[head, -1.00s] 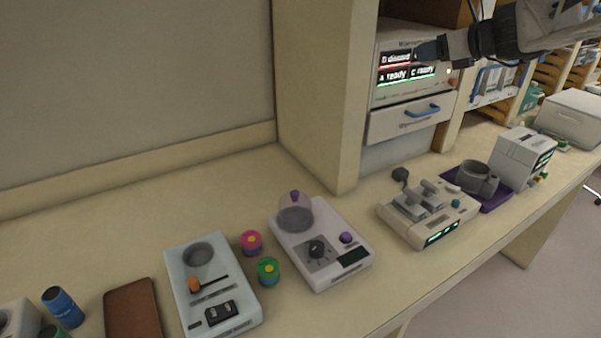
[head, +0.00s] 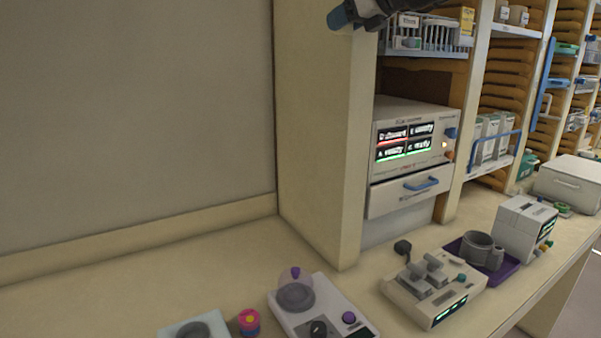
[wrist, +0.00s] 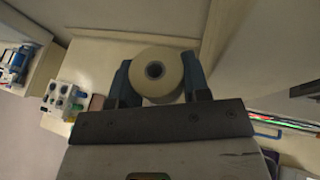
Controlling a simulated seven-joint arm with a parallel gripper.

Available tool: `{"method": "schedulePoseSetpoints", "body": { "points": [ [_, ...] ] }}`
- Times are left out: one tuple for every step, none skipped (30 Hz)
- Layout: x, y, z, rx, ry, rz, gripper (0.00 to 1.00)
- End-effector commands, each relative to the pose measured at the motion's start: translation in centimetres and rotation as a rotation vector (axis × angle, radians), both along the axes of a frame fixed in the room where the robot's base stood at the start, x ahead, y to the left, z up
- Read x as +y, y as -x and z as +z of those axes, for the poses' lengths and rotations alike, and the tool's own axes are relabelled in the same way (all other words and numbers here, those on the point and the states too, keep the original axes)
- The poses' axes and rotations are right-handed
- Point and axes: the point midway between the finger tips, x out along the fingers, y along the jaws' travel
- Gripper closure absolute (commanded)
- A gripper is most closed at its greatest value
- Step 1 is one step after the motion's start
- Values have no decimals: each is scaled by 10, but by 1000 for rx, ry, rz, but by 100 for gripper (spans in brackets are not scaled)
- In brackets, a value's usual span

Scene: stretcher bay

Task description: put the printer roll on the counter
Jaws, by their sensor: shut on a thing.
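The printer roll (wrist: 168,67) is a cream-coloured roll with a dark hole at its centre. In the wrist view it sits between the two dark blue fingers of my gripper (wrist: 156,78), which is shut on it. In the head view only part of my gripper (head: 345,15) shows at the top edge, and the roll cannot be made out there. The counter (head: 120,290) is a pale cream surface along the wall, below my gripper. In the wrist view part of the counter (wrist: 90,65) shows beyond the roll.
A tall cream partition (head: 320,130) rises beside a cabinet machine (head: 410,150) with lit displays. On the counter stand a domed device (head: 335,310), a grey-levered device (head: 432,290), a purple tray (head: 505,280) and a pink-topped pot (head: 248,320). The counter's back left looks bare.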

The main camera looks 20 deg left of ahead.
Motion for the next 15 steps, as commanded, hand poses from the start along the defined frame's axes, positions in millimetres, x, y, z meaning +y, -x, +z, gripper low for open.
{"method": "schedulePoseSetpoints", "body": {
  "points": [
    [11, -3, -8, 3, 1, 16, 81],
    [17, -4, -12, 4, 0, 26, 81],
    [26, -6, -18, 5, -1, 39, 81],
    [32, -7, -24, 5, -1, 50, 81],
    [38, -8, -29, 4, -2, 60, 81],
    [46, -10, -36, 4, -3, 73, 81],
    [53, -12, -42, 4, -3, 84, 81],
    [59, -13, -48, 5, -3, 94, 81],
    [67, -15, -57, 6, -4, 107, 81],
    [73, -16, -63, 6, -4, 117, 81],
    [79, -17, -69, 7, -4, 127, 81],
    [88, -18, -77, 5, -6, 141, 81],
    [94, -19, -84, 7, -7, 150, 81],
    [100, -20, -91, 6, -6, 161, 81],
    [110, -21, -102, 8, -8, 175, 81]
  ]
}}
